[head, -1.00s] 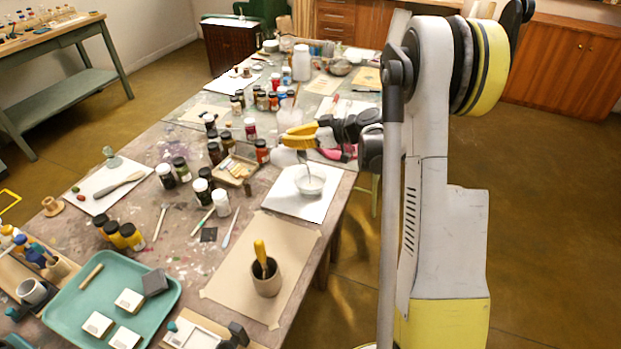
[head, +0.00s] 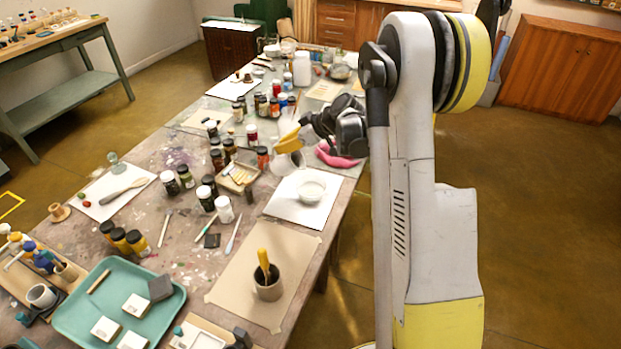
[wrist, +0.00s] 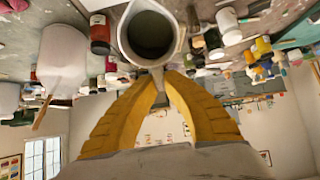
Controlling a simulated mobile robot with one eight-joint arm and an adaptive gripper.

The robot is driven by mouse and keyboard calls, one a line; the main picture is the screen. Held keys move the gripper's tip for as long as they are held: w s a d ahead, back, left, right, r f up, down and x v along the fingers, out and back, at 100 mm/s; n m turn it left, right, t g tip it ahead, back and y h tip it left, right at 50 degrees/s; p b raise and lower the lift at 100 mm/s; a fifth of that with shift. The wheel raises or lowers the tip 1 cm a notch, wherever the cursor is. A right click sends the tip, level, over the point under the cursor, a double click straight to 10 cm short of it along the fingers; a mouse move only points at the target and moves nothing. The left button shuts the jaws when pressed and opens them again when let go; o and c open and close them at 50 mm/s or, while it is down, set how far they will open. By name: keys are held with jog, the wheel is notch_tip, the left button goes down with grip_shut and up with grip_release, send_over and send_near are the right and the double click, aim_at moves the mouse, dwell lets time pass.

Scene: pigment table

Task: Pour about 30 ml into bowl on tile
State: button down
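A pale bowl (head: 312,190) stands on a white tile (head: 290,210) near the table's right edge, with light content in it. My gripper (head: 291,142) has yellow fingers and is shut on a pale jug (head: 289,162), just behind and left of the bowl. In the wrist view the jug (wrist: 125,40) shows its open mouth and a dark grey interior. The yellow fingers (wrist: 158,85) close on its handle side. The jug looks roughly upright, and no stream falls from it. The liquid level inside cannot be read.
Several dark-lidded jars stand left of the tile, with a small tray (head: 237,178) among them. A brown mat (head: 250,285) with a mortar (head: 268,288) lies in front. A pink cloth-like thing (head: 338,156) lies behind the tile.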

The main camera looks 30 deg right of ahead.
jog(key=shift+d+r+p, duration=0.1)
jog(key=shift+r+p, duration=0.1)
jog(key=shift+p, duration=0.15)
jog(key=shift+w+a+r+g+h+p, duration=0.3)
jog(key=shift+w+a+g+h+p, duration=0.1)
jog(key=shift+g+h+p, duration=0.4)
jog(key=shift+w, duration=0.1)
jog(key=shift+w+f+g, duration=0.1)
jog(key=shift+f+g, duration=0.15)
jog(key=shift+g, duration=0.15)
jog(key=shift+a, duration=0.1)
dwell(0.6)
jog(key=shift+w+a+g+h+p, duration=0.3)
jog(key=shift+w+p, duration=0.05)
jog(key=w+a+f+g+h, duration=0.2)
jog(key=w+f+g+h, duration=0.1)
jog(key=f+g, duration=0.2)
jog(key=shift+w+h+b, duration=0.25)
jog(key=shift+h+b, duration=0.1)
jog(key=shift+h, duration=0.05)
